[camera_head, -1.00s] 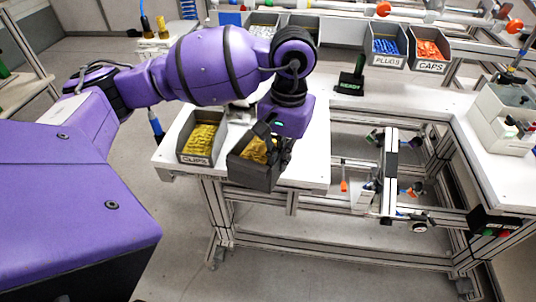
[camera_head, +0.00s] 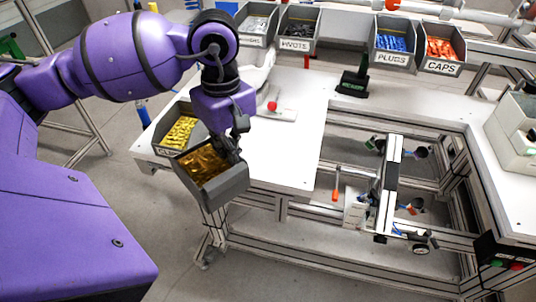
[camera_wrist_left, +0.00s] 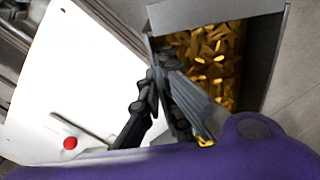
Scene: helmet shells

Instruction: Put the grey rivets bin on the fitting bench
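A grey bin (camera_head: 228,187) holding brass-coloured small parts hangs tilted at the front left edge of the white-topped bench (camera_head: 290,150). No label on it can be read. My left gripper (camera_head: 238,145) is at its back right wall. In the left wrist view the gripper (camera_wrist_left: 165,95) has its two fingers closed about the near wall of this bin (camera_wrist_left: 215,15), one finger on the parts' side. The bin looks held in the air, partly past the bench edge. My right gripper is not in view.
A clips bin (camera_head: 160,152) with yellow parts stands just behind the held bin. Plugs (camera_head: 393,58), caps (camera_head: 440,66) and two more grey bins (camera_head: 297,44) line the back.

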